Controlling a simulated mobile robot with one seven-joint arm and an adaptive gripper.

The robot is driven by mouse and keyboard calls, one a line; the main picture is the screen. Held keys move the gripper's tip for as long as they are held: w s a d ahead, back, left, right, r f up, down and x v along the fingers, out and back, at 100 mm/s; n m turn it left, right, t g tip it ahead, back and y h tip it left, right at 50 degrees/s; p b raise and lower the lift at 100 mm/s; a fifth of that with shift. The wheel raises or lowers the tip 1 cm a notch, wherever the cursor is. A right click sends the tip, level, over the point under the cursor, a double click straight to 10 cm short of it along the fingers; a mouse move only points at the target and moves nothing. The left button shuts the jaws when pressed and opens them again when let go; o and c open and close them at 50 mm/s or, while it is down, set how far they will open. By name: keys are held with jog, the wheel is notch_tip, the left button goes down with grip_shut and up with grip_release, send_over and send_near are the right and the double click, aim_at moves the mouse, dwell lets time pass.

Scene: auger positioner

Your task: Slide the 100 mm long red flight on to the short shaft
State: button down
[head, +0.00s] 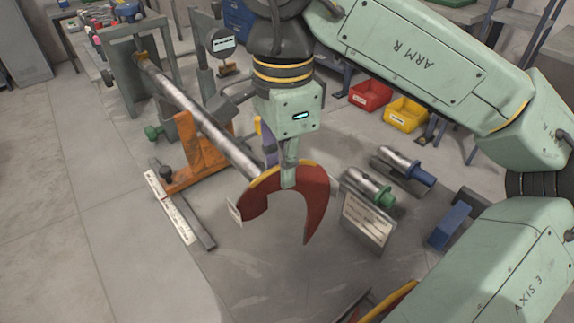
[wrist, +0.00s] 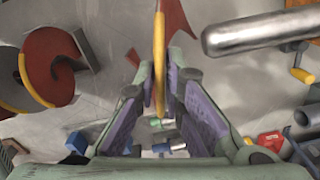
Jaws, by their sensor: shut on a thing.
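My gripper (head: 288,178) is shut on a red flight (head: 315,190) with a yellow edge and holds it up by its top rim. The flight is a curved piece, its open side facing down in the head view. In the wrist view its yellow edge (wrist: 160,55) stands upright between the purple finger pads (wrist: 162,75). A bare grey shaft (head: 205,125) slopes down towards the flight; its near end is close behind the flight's left part. In the wrist view this shaft (wrist: 260,32) lies apart, to the right of the flight. Which shaft is the short one I cannot tell.
An orange stand (head: 195,160) is under the shaft. Two stub pieces, one green-collared (head: 368,187) and one blue-collared (head: 405,165), rest at right. Red (head: 371,95) and yellow (head: 406,113) bins stand behind. Another red flight (wrist: 50,65) shows in the wrist view. Floor at left is clear.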

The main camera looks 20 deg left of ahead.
jog(key=shift+w+a+p, duration=0.25)
jog(key=shift+w+a, duration=0.65)
jog(key=shift+a, duration=0.45)
jog(key=shift+w+a+p, duration=0.2)
jog(key=shift+w+a, duration=0.65)
jog(key=shift+a, duration=0.5)
jog(key=shift+w+a+p, duration=0.25)
jog(key=shift+w+a, duration=0.65)
jog(key=shift+a, duration=0.45)
jog(key=shift+w+a+p, duration=0.5)
jog(key=shift+w+a, duration=0.25)
jog(key=shift+a, duration=0.4)
jog(key=shift+w+a+p, duration=0.45)
jog(key=shift+w+a, duration=0.35)
jog(key=shift+a, duration=0.4)
jog(key=shift+w+a+p, duration=0.5)
jog(key=shift+w+a, duration=0.25)
jog(key=shift+a, duration=0.4)
dwell(0.4)
